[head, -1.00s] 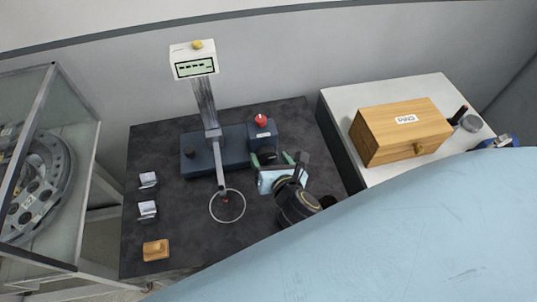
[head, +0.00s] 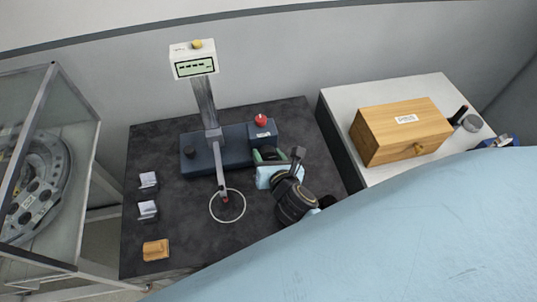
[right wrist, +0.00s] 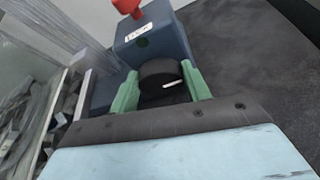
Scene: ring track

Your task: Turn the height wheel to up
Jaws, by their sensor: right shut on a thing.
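My right gripper (head: 268,156) is at the front of the blue block at the right end of the measuring stand. In the right wrist view, its green fingers (right wrist: 160,88) are closed on either side of a black round wheel (right wrist: 162,74) with a white mark, which points to the right in that view. I take this as the height wheel; the gripper mostly hides it in the head view. The block (right wrist: 152,42) has a small label that I cannot read and a red knob (head: 261,120) on top. My left gripper is not in view.
The stand's grey column (head: 206,103) carries a display (head: 193,66) showing dashes. An arm with a ring (head: 227,206) reaches forward, left of my gripper. Two small metal blocks and a wooden block (head: 155,250) lie at left. A wooden box (head: 385,145) stands on the white table.

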